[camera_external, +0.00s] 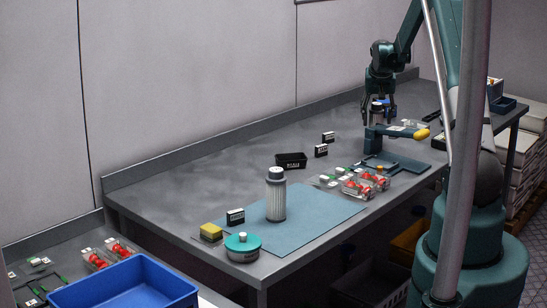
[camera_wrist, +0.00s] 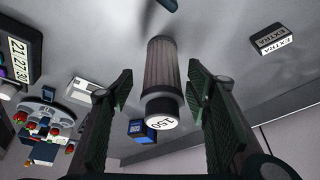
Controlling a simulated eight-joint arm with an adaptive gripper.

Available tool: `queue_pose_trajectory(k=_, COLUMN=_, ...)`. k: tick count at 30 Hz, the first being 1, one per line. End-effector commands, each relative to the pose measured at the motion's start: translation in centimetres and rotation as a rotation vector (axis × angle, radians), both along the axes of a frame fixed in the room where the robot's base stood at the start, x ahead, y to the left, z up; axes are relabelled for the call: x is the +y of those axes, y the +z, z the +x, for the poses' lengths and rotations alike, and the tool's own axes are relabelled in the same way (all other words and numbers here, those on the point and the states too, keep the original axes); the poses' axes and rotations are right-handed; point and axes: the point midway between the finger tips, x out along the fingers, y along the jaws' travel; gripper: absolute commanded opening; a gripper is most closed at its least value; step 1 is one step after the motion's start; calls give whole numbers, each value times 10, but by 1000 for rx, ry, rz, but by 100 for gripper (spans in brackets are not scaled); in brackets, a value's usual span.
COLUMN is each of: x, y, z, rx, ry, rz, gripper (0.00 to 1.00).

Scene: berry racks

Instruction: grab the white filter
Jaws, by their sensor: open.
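A pale ribbed filter (camera_external: 276,200) with a dark cap stands upright on the blue mat (camera_external: 315,208) in the external view. My gripper (camera_external: 378,106) is far from it, low over the back right of the table. In the wrist view, a grey ribbed filter (camera_wrist: 161,65) with a dark collar and a white end marked 150 (camera_wrist: 162,122) lies in line between the fingers of my gripper (camera_wrist: 160,88). The fingers are apart, with a gap visible on both sides of this filter. In the external view it is small and mostly hidden by my gripper.
A teal stand with a yellow end (camera_external: 421,134) is just in front of my gripper. Clear trays with red items (camera_external: 357,186), a black bin (camera_external: 290,160) and small label boxes (camera_external: 328,137) stand nearby. A box marked EXTRA (camera_wrist: 271,39) and a clock (camera_wrist: 20,52) show in the wrist view.

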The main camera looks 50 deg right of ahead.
Motion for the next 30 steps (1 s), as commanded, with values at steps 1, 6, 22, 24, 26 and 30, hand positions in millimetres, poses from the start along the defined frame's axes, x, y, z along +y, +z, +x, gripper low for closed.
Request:
queue_pose_trajectory(k=1, x=-1, y=-5, z=2, rx=0, ry=0, rz=0, gripper=48)
queue_pose_trajectory(k=6, x=-3, y=-21, z=7, rx=0, ry=0, rz=0, gripper=48)
queue_pose_trajectory(k=22, x=-9, y=-38, z=11, rx=0, ry=0, rz=0, gripper=48)
queue_pose_trajectory(k=24, x=-9, y=-38, z=11, rx=0, ry=0, rz=0, gripper=48)
queue_pose_trajectory(k=26, x=-9, y=-38, z=11, rx=0, ry=0, rz=0, gripper=48)
queue_pose_trajectory(k=30, x=-9, y=-38, z=11, rx=0, ry=0, rz=0, gripper=48)
